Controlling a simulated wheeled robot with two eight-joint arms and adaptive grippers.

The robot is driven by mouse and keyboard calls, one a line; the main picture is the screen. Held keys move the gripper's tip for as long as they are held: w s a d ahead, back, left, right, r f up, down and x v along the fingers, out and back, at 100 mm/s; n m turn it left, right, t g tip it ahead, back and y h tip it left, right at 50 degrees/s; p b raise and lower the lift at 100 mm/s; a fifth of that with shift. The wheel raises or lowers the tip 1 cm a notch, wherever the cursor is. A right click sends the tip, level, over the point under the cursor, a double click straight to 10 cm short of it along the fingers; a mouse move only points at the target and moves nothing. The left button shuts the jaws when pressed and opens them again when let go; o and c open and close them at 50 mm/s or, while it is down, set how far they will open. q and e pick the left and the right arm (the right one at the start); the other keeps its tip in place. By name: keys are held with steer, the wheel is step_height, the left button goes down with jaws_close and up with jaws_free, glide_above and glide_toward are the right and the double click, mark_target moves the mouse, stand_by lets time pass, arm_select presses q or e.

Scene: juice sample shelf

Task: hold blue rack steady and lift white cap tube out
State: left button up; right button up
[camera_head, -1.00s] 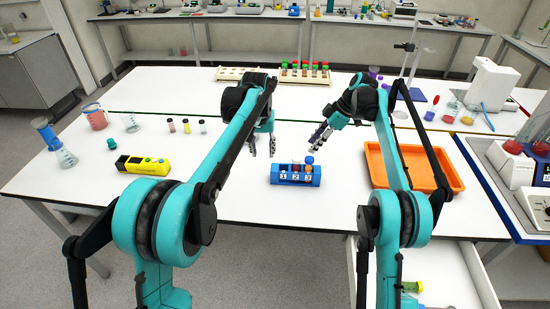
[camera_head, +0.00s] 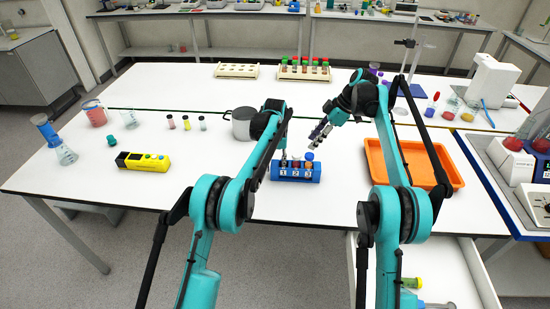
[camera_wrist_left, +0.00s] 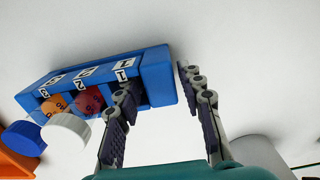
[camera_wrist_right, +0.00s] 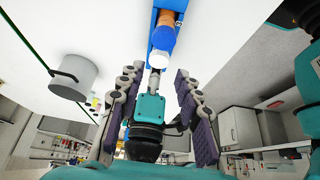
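The blue rack (camera_head: 296,173), with slots labelled 1, 2 and 3, stands on the white table. In the left wrist view, the white cap tube (camera_wrist_left: 66,131) with dark red contents sits in slot 2. A blue cap tube (camera_wrist_left: 23,138) with orange contents sits in slot 3. My left gripper (camera_wrist_left: 159,80) is open, its fingers on either side of the rack's end wall by slot 1; contact is unclear. My right gripper (camera_head: 318,132) is open and empty, above and behind the rack. In its wrist view, the white cap (camera_wrist_right: 159,59) shows between the fingers, beyond them.
An orange tray (camera_head: 452,160) lies right of the rack. A grey pot (camera_head: 242,123) stands behind my left arm. A yellow device (camera_head: 143,161) and small vials (camera_head: 187,123) are to the left. Tube racks (camera_head: 304,71) stand at the back. The table in front of the rack is clear.

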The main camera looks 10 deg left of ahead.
arm_select(q)
steer(key=shift+f, duration=1.05)
